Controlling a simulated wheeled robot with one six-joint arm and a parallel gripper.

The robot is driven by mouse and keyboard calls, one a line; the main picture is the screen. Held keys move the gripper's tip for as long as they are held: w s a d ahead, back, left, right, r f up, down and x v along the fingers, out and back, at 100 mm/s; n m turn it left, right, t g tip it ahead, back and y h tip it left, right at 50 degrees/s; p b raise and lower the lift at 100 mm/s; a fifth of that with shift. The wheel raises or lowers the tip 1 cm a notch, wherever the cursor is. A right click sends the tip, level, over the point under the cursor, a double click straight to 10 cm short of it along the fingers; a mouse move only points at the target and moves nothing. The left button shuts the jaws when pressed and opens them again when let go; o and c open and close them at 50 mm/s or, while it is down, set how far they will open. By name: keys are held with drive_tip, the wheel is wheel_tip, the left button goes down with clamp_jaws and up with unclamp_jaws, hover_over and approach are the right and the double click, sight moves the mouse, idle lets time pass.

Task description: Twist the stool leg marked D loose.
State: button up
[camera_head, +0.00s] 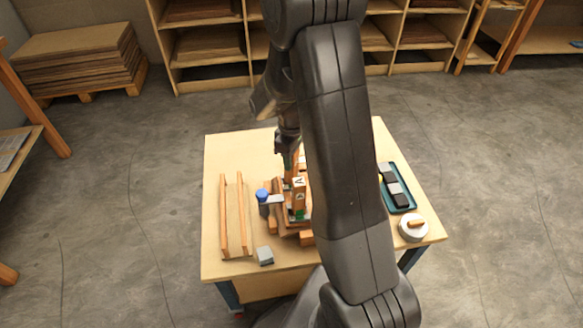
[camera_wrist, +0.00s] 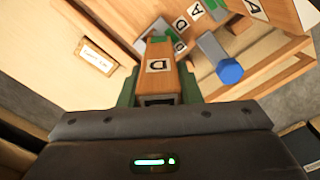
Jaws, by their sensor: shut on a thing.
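In the wrist view, a wooden stool leg marked D (camera_wrist: 158,65) lies between the green fingers of my gripper (camera_wrist: 158,84), which is shut on it. The leg's black-lettered white label faces the camera. Beyond it, a wooden part bears further letter labels, including an A (camera_wrist: 256,9). In the head view my gripper (camera_head: 288,158) is over the stool assembly (camera_head: 283,222), at its far side. A leg marked A (camera_head: 299,196) stands upright there. My arm hides the assembly's right side, and I cannot make out the D leg in this view.
A blue knob (camera_wrist: 229,71) on a grey clamp part sits beside the assembly. A teal tray (camera_head: 410,205) and a white round container (camera_head: 413,232) stand right.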

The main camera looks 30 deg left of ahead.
drive_tip(key=shift+n, duration=0.4)
drive_tip(key=n, duration=0.3)
drive_tip(key=shift+n, duration=0.3)
drive_tip(key=shift+n, duration=1.6)
drive_tip(key=o, duration=1.7)
drive_tip(key=shift+c, duration=0.2)
